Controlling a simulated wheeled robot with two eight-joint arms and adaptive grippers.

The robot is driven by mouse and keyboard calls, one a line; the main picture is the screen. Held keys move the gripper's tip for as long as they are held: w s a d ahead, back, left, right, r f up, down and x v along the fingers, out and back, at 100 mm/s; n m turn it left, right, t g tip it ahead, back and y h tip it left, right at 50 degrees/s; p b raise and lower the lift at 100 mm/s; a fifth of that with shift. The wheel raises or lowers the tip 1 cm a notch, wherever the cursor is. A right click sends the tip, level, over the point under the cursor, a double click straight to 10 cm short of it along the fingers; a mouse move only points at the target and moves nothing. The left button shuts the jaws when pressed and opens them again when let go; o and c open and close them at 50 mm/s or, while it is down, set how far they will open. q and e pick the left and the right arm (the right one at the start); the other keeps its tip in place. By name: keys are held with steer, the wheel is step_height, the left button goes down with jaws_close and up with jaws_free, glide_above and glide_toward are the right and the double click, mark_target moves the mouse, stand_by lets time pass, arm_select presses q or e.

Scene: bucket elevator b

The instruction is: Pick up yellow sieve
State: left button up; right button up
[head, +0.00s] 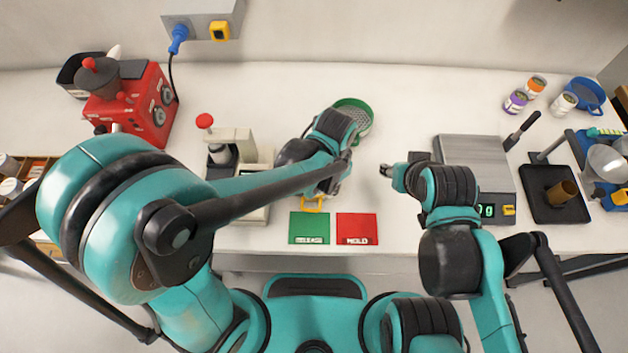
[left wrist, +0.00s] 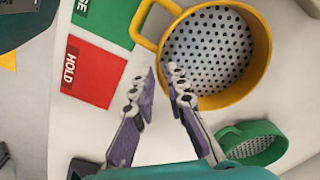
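The yellow sieve (left wrist: 215,52) lies on the table with its perforated bottom showing in the left wrist view. Its loop handle sticks out toward the upper left there. In the head view, only part of the yellow sieve (head: 312,209) shows, beside the green card, and my left arm hides the rest. My left gripper (left wrist: 162,74) is open with a narrow gap between its tips.
A green sieve (left wrist: 252,143) lies near the yellow one. A green RELEASE card (head: 309,228) and a red HOLD card (head: 357,228) lie at the front edge. A scale (head: 474,160) stands right, a beige device (head: 232,146) and a red machine (head: 137,105) left.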

arm_select(q)
step_height(320, 180, down, 3)
steer(key=shift+w+d+r+b, duration=0.1)
steer(key=shift+b, duration=0.25)
jaws_close()
